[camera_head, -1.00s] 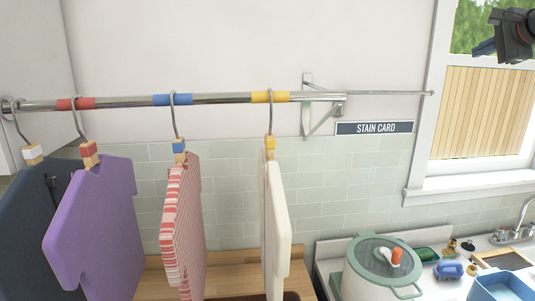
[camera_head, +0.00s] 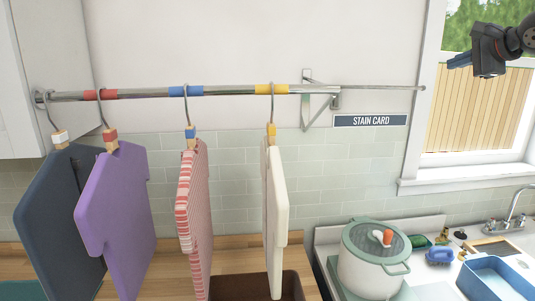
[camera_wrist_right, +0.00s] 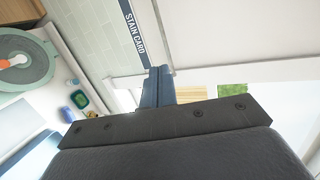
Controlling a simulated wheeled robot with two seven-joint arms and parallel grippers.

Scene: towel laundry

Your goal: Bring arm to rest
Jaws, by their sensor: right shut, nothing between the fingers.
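My right gripper (camera_head: 459,61) is at the upper right of the head view, in front of the window and clear of everything around it. Its blue fingers point left and are shut with nothing between them. In the right wrist view the two fingers (camera_wrist_right: 158,86) lie side by side, with the stain card sign (camera_wrist_right: 134,32) beyond them. My left gripper is not in view.
A metal rail (camera_head: 225,91) holds hanging garments: dark blue (camera_head: 58,215), purple (camera_head: 117,210), striped (camera_head: 194,215) and cream (camera_head: 275,210). A lidded pot (camera_head: 370,265) and a blue tray (camera_head: 490,278) stand on the counter. A brown bin (camera_head: 255,288) is below the garments.

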